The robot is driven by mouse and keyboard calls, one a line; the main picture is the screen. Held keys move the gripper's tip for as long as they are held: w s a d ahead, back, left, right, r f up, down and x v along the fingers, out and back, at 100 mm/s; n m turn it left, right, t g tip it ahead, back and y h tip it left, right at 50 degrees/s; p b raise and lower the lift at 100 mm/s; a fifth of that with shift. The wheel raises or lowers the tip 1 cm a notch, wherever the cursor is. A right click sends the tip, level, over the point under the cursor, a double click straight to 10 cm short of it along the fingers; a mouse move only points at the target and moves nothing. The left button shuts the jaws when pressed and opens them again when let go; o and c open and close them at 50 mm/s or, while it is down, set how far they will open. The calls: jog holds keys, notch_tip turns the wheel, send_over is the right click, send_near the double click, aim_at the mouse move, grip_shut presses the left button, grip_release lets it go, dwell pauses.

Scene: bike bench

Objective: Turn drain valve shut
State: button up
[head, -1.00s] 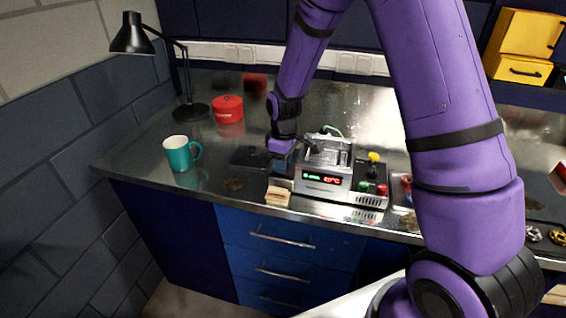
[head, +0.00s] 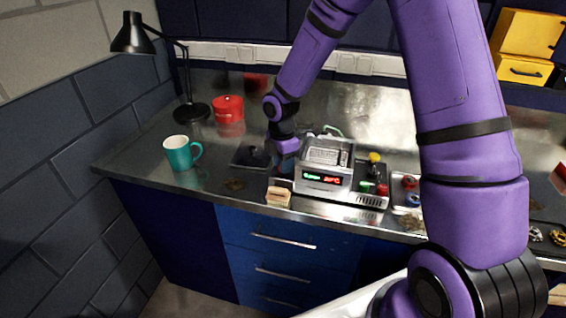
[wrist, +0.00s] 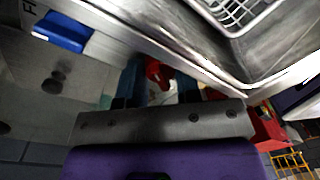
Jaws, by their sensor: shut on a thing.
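The steel bench cleaner (head: 325,178), with a lit green and red display, stands on the bench in the head view. My gripper (head: 287,150) is at its left side, low near the bench top. In the wrist view, a red handle (wrist: 157,72), which looks like the drain valve's, lies between the two blue-grey fingers of my gripper (wrist: 160,82), beside the cleaner's steel wall (wrist: 140,35). The fingers are shut on it. In the head view my arm and gripper hide the valve, and its exact angle cannot be told.
A dark tray or lid (head: 246,158) lies left of my gripper. A wooden block (head: 278,197) sits at the front edge. A teal mug (head: 180,154), a red pot (head: 229,108) and a black lamp (head: 190,110) stand further left. Coloured knobs (head: 375,187) are right of the cleaner.

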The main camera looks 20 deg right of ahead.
jog(key=n, duration=0.6)
dwell(0.6)
jog(key=o, duration=0.9)
